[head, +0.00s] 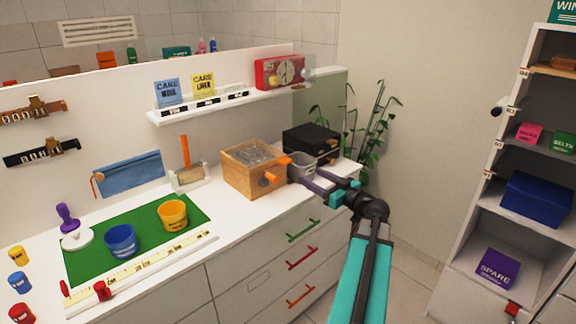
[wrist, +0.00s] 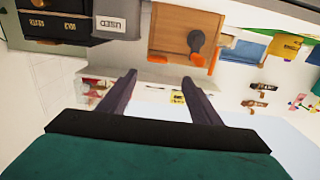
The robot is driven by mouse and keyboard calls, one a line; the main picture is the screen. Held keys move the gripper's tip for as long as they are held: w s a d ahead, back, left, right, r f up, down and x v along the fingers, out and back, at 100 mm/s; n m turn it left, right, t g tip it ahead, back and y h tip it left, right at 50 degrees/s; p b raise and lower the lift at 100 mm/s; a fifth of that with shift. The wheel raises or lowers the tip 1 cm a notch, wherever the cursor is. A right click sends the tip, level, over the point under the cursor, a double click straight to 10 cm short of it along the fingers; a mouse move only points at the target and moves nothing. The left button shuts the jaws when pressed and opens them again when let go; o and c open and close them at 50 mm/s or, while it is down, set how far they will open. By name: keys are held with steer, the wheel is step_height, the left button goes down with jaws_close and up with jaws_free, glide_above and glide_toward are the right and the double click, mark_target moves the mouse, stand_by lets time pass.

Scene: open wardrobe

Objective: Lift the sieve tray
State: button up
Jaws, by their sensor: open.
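A wooden box (head: 243,178) stands on the white counter, with a grey, see-through tray (head: 256,153) set in its top; this looks like the sieve tray. An orange tab (head: 284,160) shows at its right edge, and an orange knob with a dark round part is on the box's front. The box shows upside down in the wrist view (wrist: 172,30), with orange tabs (wrist: 157,58) near its edge. My gripper (head: 307,179) is open and empty, to the right of the box and apart from it. Its two dark fingers (wrist: 158,80) point toward the counter area. The tray's far side is unclear.
A wall shelf (head: 220,107) hangs above. A green mat (head: 150,222) with cups lies left. A plant stands behind.

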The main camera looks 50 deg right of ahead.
mark_target(288, 163)
steer(key=shift+s+d, duration=0.1)
steer(key=w+p, duration=0.1)
steer(key=w, duration=0.3)
steer(key=w+p, duration=0.2)
steer(key=w, duration=0.3)
steer(key=w+d+p, duration=0.1)
steer(key=w, duration=0.3)
steer(key=shift+w, duration=0.25)
